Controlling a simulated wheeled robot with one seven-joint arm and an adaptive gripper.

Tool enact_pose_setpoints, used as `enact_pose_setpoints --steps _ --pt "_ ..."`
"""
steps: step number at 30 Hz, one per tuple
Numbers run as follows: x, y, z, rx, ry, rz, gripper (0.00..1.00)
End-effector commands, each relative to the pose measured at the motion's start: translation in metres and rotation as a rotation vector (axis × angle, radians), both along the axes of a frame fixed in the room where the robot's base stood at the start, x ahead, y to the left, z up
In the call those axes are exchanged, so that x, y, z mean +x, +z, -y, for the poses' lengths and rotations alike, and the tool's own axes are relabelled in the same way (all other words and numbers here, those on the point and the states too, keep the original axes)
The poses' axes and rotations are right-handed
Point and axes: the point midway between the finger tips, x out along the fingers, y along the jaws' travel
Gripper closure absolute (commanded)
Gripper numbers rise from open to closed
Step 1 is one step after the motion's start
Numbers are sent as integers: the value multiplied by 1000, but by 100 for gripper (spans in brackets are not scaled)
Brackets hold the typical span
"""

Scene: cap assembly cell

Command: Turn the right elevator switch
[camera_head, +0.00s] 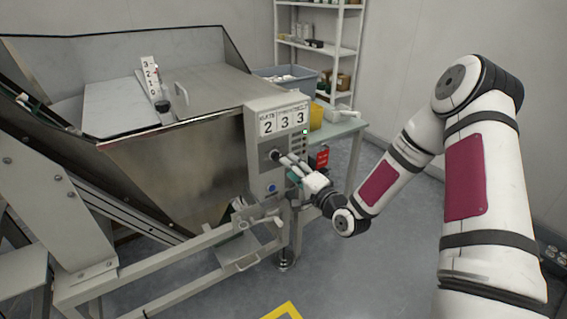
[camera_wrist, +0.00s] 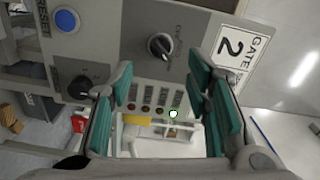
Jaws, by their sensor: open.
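A grey control panel (camera_head: 257,178) stands on the side of the hopper machine. It carries a black rotary switch (camera_wrist: 160,46) with a pale pointer line, and a second black knob (camera_wrist: 80,87). The small lettering beside the switches is too blurred to tell which is the elevator switch. My gripper (camera_wrist: 160,72) is open and empty, its green-padded fingers spread wide with the upper switch ahead between their tips. In the head view my gripper (camera_head: 286,160) is close to the panel's front, near a black knob (camera_head: 274,154). I cannot tell whether it touches.
A blue reset button (camera_wrist: 66,20) is on the panel. Several small indicator buttons sit in a row, one lit green (camera_wrist: 173,114). A metal hopper (camera_head: 190,160) is left, a green table (camera_head: 345,127) behind.

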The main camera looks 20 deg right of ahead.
Motion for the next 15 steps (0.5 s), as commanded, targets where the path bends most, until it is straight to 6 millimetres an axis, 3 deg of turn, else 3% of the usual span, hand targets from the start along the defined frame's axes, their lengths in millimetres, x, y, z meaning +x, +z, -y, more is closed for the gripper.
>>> enact_pose_setpoints --steps 6,15 --pt "-36 0 12 1 -1 -1 55" --pt "-51 0 16 1 0 1 55"
